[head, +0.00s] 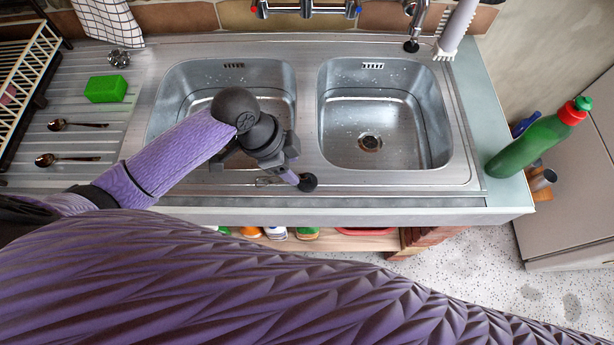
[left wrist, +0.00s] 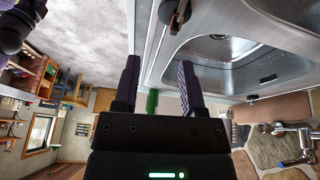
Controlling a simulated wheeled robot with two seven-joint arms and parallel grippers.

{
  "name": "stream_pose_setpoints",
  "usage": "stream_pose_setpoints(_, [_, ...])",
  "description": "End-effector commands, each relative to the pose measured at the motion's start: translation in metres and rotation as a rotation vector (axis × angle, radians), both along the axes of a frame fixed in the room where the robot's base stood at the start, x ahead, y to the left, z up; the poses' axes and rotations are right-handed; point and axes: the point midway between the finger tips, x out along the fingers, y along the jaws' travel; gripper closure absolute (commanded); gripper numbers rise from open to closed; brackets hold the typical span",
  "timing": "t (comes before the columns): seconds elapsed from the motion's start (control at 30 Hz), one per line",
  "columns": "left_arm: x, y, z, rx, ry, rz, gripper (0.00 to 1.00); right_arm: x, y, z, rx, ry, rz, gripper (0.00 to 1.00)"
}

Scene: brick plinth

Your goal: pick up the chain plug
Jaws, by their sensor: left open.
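The chain plug (head: 308,182) is a round black disc on the front steel rim of the sink, near the divider between the basins. What looks like its chain lies to its left, partly hidden by my gripper. In the left wrist view a dark round piece with a copper-toned part, apparently the plug (left wrist: 174,14), shows at the top, past the fingertips. My left gripper (head: 291,162) is over the front rim, just left of the plug. Its two fingers (left wrist: 157,75) are apart with nothing held between them. My right gripper is not in view.
The right basin (head: 385,125) is empty. A green bottle (head: 530,143) stands at the counter's right end. A green sponge (head: 106,89) and two spoons (head: 75,159) lie on the drainboard beside a dish rack (head: 28,75). The tap (head: 412,35) is at the back.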

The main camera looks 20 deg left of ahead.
Motion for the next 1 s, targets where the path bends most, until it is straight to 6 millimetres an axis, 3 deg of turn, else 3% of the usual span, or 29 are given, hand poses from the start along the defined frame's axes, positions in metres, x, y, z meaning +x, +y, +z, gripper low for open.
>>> stream_pose_setpoints(0.1, [0.02,0.02,0.007,0.005,-0.001,-0.057,0.47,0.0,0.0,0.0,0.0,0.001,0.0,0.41])
stream_pose_setpoints(0.17, [0.023,0.022,0.004,0.001,0.001,-0.07,0.47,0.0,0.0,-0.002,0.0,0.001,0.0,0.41])
stream_pose_setpoints(0.63, [0.023,-0.022,-0.071,-0.004,0.003,-0.072,0.47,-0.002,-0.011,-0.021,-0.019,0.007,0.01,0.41])
stream_pose_setpoints(0.9, [0.024,-0.025,-0.078,-0.003,0.0,-0.072,0.47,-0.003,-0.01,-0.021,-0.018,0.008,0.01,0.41])
stream_pose_setpoints(0.93, [0.024,-0.025,-0.078,-0.003,0.0,-0.072,0.49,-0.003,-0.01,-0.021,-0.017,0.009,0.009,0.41])
stream_pose_setpoints(1.0, [0.024,-0.025,-0.078,-0.003,0.0,-0.072,0.64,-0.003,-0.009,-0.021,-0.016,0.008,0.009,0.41])
